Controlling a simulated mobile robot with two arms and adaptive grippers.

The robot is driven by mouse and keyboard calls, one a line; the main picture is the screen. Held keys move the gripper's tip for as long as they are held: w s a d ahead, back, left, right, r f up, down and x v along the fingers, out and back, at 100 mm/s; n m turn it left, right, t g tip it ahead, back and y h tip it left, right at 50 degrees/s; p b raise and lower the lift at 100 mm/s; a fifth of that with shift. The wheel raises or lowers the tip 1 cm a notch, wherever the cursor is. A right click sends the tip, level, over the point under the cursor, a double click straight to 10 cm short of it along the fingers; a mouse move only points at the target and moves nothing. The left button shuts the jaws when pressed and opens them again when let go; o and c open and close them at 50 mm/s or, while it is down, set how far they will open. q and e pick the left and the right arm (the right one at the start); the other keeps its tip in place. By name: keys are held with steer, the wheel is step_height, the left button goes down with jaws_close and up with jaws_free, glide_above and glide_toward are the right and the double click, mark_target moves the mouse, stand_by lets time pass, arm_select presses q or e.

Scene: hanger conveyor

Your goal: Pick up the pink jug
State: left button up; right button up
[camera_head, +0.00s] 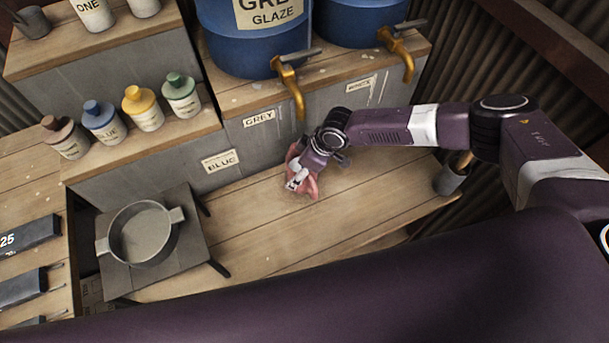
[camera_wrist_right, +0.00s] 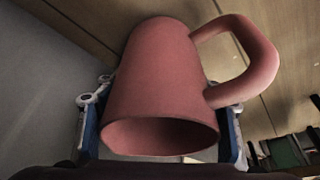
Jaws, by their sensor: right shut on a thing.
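The pink jug (camera_wrist_right: 158,80) fills the middle of the right wrist view, its open mouth toward the camera and its handle (camera_wrist_right: 262,62) to the right. My right gripper (camera_head: 298,181) is shut on the jug's body, with one finger on each side. In the head view the pink jug (camera_head: 312,188) is mostly hidden behind the gripper, over the wooden bench below the grey glaze barrel's tap. I cannot tell whether it touches the bench. My left gripper is not in view.
Blue barrels (camera_head: 240,35) with brass taps (camera_head: 290,88) stand on the shelf just behind the gripper. A grey pan (camera_head: 143,233) sits on a stand to the left. Several glaze bottles (camera_head: 143,108) line the left shelf. A grey cup (camera_head: 449,179) stands at the bench's right end. The bench middle is clear.

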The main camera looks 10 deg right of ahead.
steer(key=c, duration=0.5)
steer(key=shift+w, duration=0.1)
steer(key=c, duration=0.4)
steer(key=shift+o, duration=0.2)
steer(key=shift+r, duration=0.2)
